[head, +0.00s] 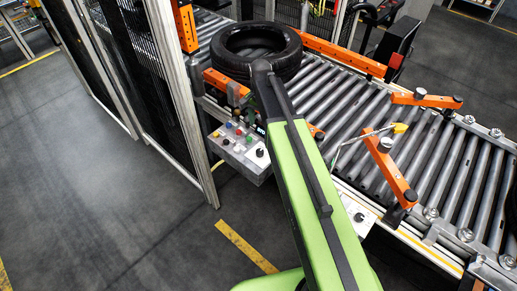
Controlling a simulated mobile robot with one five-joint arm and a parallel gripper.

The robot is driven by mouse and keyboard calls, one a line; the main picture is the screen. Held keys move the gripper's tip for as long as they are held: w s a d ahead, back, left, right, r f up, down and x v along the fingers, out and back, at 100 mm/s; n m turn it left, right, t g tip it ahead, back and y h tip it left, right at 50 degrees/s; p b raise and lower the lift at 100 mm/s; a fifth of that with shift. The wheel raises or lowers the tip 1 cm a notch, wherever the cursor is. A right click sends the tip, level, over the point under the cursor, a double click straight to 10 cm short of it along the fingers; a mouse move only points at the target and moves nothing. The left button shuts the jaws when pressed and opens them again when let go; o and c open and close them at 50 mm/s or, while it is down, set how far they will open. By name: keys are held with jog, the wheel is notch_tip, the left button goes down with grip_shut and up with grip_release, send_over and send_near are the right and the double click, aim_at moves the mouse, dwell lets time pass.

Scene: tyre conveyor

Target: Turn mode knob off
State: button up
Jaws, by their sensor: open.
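A grey control box (241,165) hangs at the near side of the conveyor, left of my green arm. Its sloped top carries several small coloured buttons and dark knobs. One black knob (260,153) sits near its right corner. A second, pale panel (356,208) right of my arm carries another black knob (359,217). I cannot tell which knob is the mode knob, and the knob positions and labels are too small to read. My arm reaches up past the control box towards the tyre.
A black tyre (257,50) lies on the roller conveyor (345,100). Orange guide arms (390,170) stand along the conveyor. A tall mesh fence (180,100) rises just left of the control box. The dark floor (90,200) at the left is clear.

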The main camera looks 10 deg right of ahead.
aim_at(260, 151)
notch_tip(260, 151, down, 17)
jog(key=b, duration=1.6)
jog(key=shift+r, duration=0.15)
